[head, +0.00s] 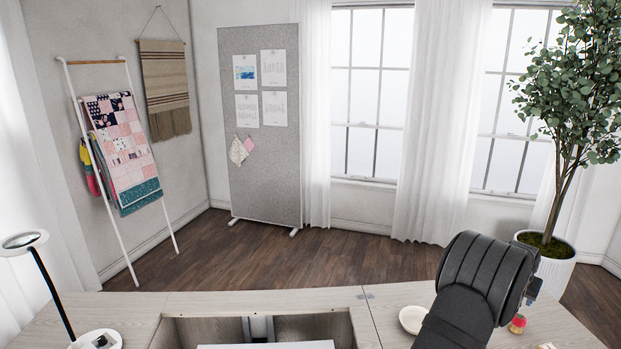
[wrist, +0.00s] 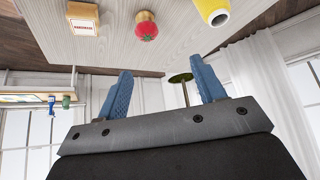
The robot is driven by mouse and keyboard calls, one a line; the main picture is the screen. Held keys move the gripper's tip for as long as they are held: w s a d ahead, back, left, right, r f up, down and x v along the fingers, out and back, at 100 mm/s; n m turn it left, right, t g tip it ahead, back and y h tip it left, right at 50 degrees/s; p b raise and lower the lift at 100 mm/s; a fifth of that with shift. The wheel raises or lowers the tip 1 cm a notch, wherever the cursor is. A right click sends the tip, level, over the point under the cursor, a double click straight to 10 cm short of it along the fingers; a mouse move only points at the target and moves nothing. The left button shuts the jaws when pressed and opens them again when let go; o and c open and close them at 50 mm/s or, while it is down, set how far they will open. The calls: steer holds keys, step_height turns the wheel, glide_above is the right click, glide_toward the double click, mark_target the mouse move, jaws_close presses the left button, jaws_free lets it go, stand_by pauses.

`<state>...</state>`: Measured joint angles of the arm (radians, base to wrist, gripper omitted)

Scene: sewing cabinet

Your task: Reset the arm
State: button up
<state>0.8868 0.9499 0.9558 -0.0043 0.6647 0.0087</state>
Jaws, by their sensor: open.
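My gripper (wrist: 164,84) shows in the wrist view as two blue fingers set well apart with nothing between their tips. It is open and empty. In the head view my dark arm rises at the lower right over the desk and hides most of the gripper. A red pincushion (wrist: 147,28) on a wooden base stands on the desk. It also shows in the head view (head: 517,324), just right of my arm. In the wrist view it is apart from the fingers.
The desk (head: 390,297) has an open well at its middle. A white dish (head: 412,319) lies left of my arm. A lamp (head: 50,285) stands at far left. A labelled block (wrist: 82,19) and a yellow container (wrist: 212,11) are near the pincushion. A potted plant (head: 556,270) stands behind.

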steer(key=w+a+r+n+y, duration=0.1)
steer(key=w+a, duration=0.4)
steer(key=a, duration=0.8)
steer(key=w+a+r+n, duration=0.1)
steer(key=w+a, duration=0.4)
steer(key=a, duration=0.8)
steer(key=a+n+t+y, duration=0.1)
steer(key=a+n, duration=0.2)
steer(key=a, duration=2.1)
steer(key=shift+a+f+t, duration=0.2)
steer(key=shift+a+t, duration=0.1)
steer(key=shift+o, duration=0.3)
